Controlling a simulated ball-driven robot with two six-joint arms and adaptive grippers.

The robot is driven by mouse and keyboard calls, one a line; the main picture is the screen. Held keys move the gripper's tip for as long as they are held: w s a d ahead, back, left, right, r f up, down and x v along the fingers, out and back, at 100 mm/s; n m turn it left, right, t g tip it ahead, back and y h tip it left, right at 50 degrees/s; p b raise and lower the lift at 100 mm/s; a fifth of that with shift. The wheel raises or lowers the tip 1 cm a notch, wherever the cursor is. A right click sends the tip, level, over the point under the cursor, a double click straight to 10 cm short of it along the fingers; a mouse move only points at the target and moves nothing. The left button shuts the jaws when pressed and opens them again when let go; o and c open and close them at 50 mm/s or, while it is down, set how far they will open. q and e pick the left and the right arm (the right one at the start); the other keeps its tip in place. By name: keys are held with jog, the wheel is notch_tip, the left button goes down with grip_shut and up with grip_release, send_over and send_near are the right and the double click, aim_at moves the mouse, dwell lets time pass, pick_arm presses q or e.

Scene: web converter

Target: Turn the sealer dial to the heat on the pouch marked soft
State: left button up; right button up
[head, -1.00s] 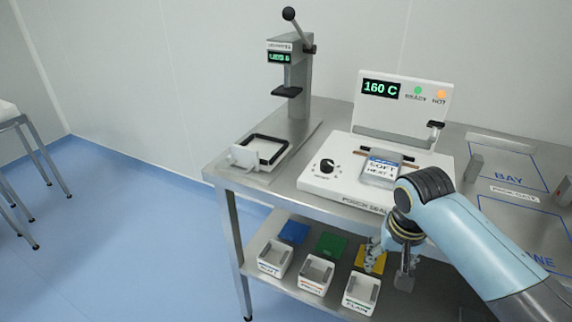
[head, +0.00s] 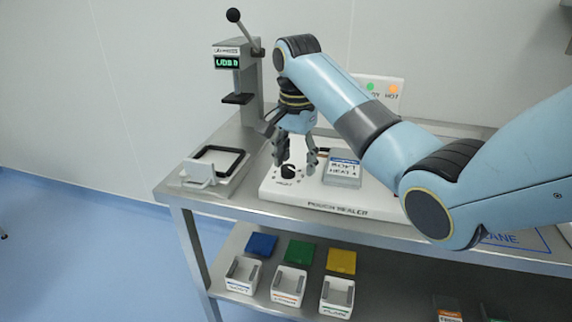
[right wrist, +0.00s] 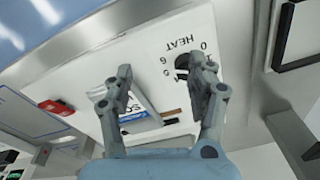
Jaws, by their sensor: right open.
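The pouch sealer (head: 330,205) is a white unit on the steel table. Its black dial (head: 288,171) sits at its front left. My right gripper (head: 296,164) is open and empty above the sealer, its fingers close over the dial area; contact cannot be told. In the right wrist view the dial (right wrist: 182,62) is partly hidden behind one finger of my right gripper (right wrist: 162,78), beside the printed HEAT scale. The pouch (head: 343,175) lies on the sealer right of the dial; its label is blurred now. My right arm hides the temperature display. My left gripper is not in view.
A lever press (head: 236,75) stands left of the sealer, with a black-framed fixture (head: 215,162) in front of it. The lower shelf holds several white bins (head: 289,285) and coloured squares (head: 300,251). The green and orange lamps (head: 392,87) show above my arm.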

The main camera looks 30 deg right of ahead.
aim_at(288, 167)
jog(key=w+d+r+m, duration=0.1)
jog(key=w+r+m, duration=0.3)
jog(key=w+r, duration=0.15)
jog(key=shift+g+y, duration=0.3)
jog(key=f, duration=1)
jog(key=shift+s+d, duration=0.15)
jog(key=shift+s, duration=0.2)
jog(key=shift+n, duration=0.3)
jog(key=c, duration=1.1)
